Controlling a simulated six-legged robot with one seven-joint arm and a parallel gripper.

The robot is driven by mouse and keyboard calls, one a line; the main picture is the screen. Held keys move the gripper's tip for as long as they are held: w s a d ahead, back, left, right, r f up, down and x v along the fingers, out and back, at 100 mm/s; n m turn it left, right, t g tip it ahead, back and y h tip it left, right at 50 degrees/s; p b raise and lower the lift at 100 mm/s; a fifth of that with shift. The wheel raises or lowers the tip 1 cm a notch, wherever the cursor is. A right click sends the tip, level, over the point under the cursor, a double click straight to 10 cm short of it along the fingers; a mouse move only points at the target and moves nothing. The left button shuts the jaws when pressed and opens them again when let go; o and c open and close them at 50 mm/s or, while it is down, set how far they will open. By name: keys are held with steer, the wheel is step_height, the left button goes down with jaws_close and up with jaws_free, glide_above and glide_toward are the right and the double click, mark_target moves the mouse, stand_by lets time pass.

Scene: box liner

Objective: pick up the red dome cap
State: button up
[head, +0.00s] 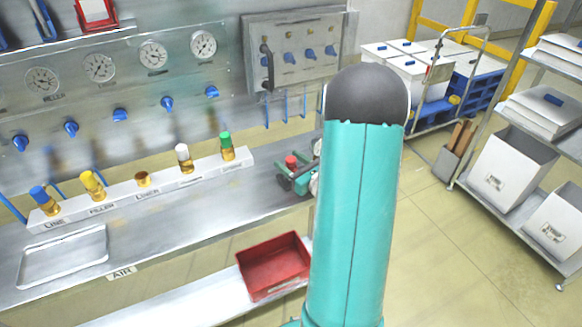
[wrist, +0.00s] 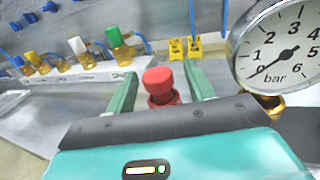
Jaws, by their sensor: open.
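The red dome cap (wrist: 158,80) stands on the metal bench, seen in the wrist view between my two green fingers. It also shows small in the head view (head: 291,161), partly hidden by my gripper. My gripper (wrist: 160,82) is open, with one finger on each side of the cap. Gaps show between the cap and both fingers. A wider red part (wrist: 165,99) shows below the cap, and its lower end is hidden by the gripper body. In the head view my gripper (head: 294,176) is at the bench's right end, largely hidden by my arm.
A pressure gauge (wrist: 285,50) stands close at right in the wrist view. Yellow fittings (wrist: 185,48) sit behind the cap. A red bin (head: 273,265) rests below, and a metal tray (head: 64,256) lies at left.

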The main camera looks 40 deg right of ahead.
steer(key=c, duration=1)
steer(key=shift+r, duration=0.1)
